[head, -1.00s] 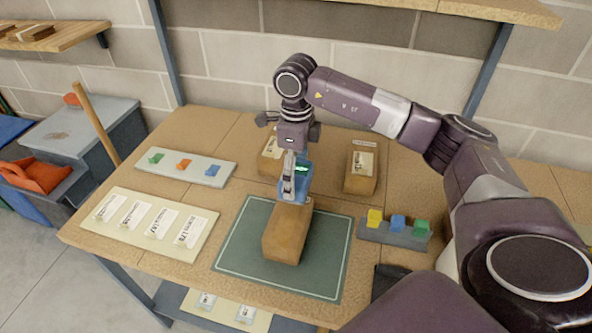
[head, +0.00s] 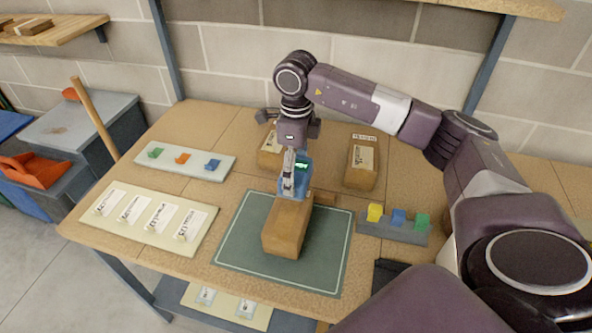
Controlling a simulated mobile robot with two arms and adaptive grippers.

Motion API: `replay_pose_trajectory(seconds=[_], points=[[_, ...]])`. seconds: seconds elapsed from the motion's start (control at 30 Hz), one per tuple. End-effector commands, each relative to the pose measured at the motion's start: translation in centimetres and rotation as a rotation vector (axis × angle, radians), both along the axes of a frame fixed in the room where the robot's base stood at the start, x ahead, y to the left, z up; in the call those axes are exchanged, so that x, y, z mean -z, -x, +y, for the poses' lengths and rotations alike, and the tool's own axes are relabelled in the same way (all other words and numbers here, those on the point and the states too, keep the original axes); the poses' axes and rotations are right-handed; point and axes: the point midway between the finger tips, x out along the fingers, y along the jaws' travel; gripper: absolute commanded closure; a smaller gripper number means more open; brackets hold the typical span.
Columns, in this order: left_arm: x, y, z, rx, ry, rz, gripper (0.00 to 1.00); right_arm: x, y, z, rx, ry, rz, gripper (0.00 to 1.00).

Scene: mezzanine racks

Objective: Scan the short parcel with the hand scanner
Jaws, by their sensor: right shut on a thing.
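A brown box-shaped parcel (head: 285,232) lies on the green mat (head: 240,245) with a pale outline. Two more brown parcels with white labels stand behind it, one partly hidden behind my gripper (head: 269,156) and one to the right (head: 361,172). I cannot tell for sure which is the short one. My right gripper (head: 290,185) is shut on the blue hand scanner (head: 306,180), whose small screen glows green. It holds the scanner just over the far end of the mat parcel; whether they touch is unclear. My left gripper is not in view.
A label board (head: 150,220) and a pale tray with coloured clips (head: 184,161) lie left on the table. A grey rack with coloured blocks (head: 393,232) stands right of the mat. A brown piece (head: 324,198) juts out beside the scanner.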

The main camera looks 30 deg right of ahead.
Motion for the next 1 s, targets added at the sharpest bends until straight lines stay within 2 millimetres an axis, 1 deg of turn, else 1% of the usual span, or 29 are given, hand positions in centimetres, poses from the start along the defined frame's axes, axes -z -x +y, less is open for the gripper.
replay_pose_trajectory(seconds=[1.0], points=[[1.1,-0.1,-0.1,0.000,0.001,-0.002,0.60,1.3,0.0,0.0,0.000,-0.001,-0.001,0.53]])
